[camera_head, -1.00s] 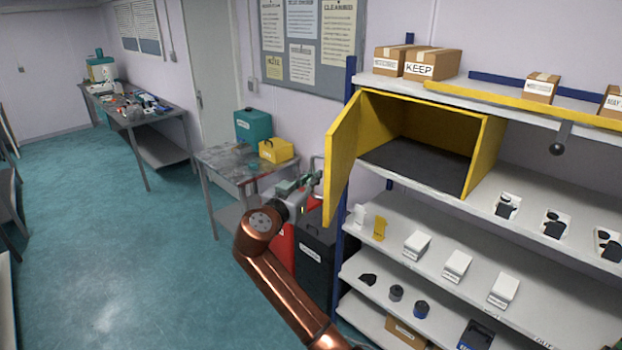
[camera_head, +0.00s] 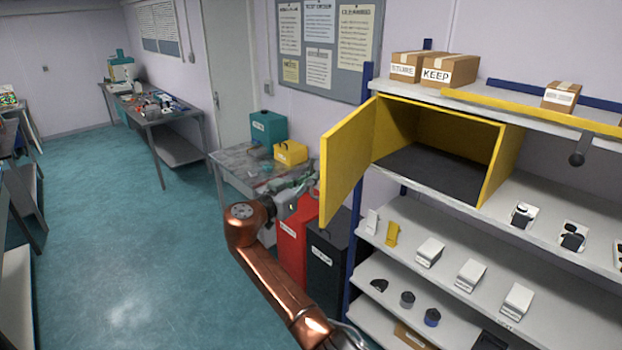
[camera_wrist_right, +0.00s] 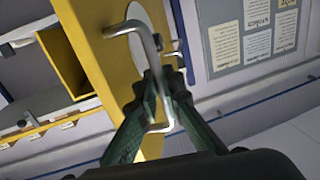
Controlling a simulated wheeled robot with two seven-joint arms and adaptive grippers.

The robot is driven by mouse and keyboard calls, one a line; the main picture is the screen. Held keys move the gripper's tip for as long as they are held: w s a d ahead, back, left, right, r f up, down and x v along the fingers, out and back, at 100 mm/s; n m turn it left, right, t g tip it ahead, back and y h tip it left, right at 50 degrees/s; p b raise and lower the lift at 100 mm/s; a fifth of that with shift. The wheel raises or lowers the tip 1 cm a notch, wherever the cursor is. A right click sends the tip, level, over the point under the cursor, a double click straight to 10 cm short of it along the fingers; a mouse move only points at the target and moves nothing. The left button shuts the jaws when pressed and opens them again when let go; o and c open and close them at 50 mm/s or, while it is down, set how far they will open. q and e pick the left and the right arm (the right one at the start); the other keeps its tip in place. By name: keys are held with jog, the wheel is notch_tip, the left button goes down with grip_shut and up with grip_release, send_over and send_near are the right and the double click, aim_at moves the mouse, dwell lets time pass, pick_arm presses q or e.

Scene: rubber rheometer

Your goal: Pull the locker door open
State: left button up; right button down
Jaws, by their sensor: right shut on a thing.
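The yellow locker (camera_head: 505,160) sits on the shelf rack, and its dark-floored inside looks empty. Its yellow door (camera_head: 347,162) stands swung out on the left side, well open. My right gripper (camera_head: 304,190) is at the outer face of the door, partly hidden behind the door's edge and my copper-coloured arm. In the right wrist view, the green fingers of my right gripper (camera_wrist_right: 156,84) are closed around the bent metal handle (camera_wrist_right: 149,42) on the yellow door panel (camera_wrist_right: 97,48). My left gripper is out of view.
Cardboard boxes (camera_head: 450,70) and a yellow rail lie on the rack's top. Lower shelves hold small white boxes (camera_head: 471,275) and dark parts. Red and black bins (camera_head: 328,262) and a small table (camera_head: 228,166) stand left of the rack. Open floor (camera_head: 120,260) lies further left.

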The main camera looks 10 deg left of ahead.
jog(key=shift+d+r, duration=0.1)
jog(key=shift+r, duration=0.05)
jog(key=c, duration=2.3)
grip_release()
jog(key=shift+w, duration=0.1)
jog(key=shift+c, duration=0.2)
jog(key=v, duration=1.2)
jog(key=shift+w, duration=0.1)
jog(key=shift+c, duration=0.3)
